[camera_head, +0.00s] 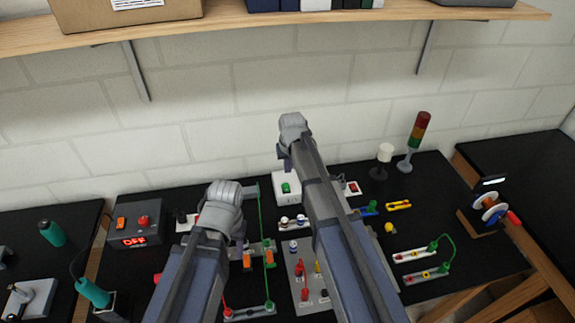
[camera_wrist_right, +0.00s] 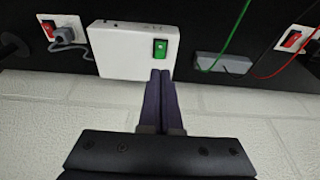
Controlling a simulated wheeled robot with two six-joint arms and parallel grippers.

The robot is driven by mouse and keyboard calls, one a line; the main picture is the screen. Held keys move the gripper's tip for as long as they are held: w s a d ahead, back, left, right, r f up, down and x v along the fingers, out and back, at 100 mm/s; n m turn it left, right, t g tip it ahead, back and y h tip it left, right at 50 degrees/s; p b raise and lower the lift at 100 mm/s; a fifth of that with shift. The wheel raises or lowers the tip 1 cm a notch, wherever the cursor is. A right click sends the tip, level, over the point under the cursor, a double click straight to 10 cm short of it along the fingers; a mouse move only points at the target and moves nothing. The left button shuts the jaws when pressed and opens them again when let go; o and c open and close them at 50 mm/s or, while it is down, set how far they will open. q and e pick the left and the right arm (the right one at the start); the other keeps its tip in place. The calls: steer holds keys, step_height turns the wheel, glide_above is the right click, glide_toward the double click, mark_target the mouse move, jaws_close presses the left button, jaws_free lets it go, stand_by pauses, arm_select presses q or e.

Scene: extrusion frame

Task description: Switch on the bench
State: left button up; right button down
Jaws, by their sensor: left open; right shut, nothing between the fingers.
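The bench is a black-topped table (camera_head: 440,262) against a white block wall. A white box (camera_head: 283,198) at its back has a green rocker switch (camera_head: 286,188); the box (camera_wrist_right: 125,50) and green switch (camera_wrist_right: 160,48) also show in the right wrist view. My right gripper (camera_wrist_right: 160,74) is shut and empty, its tips close to the box just beside the green switch; contact cannot be told. A dark grey unit (camera_head: 138,228) at left has an orange switch, a red button and a red display reading OFF. My left gripper (camera_head: 240,240) is open over the bench's middle, partly hidden by its arm.
A socket with a red switch (camera_wrist_right: 47,29) and a grey plug sits beside the white box; another red switch (camera_wrist_right: 291,39) is on the other side. A signal tower (camera_head: 416,140) stands at the back right. A wooden shelf (camera_head: 300,18) hangs above. Wired modules crowd the middle.

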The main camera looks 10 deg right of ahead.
mark_target(285, 184)
arm_select(q)
steer(key=shift+r+p, duration=0.35)
steer(key=shift+r, duration=0.45)
arm_select(e)
steer(key=shift+v, duration=0.85)
arm_select(q)
steer(key=shift+f, duration=0.1)
arm_select(e)
steer(key=shift+w+f, duration=0.1)
steer(key=shift+w+t, duration=0.3)
steer(key=shift+w, duration=0.25)
arm_select(q)
steer(key=shift+f, duration=0.15)
arm_select(e)
steer(key=b+x, duration=1.3)
steer(key=shift+f, duration=0.15)
arm_select(q)
step_height(285, 184, down, 13)
steer(key=shift+f+b, duration=0.15)
steer(key=shift+b, duration=0.2)
arm_select(e)
steer(key=shift+w+f, duration=0.1)
steer(key=shift+f, duration=0.2)
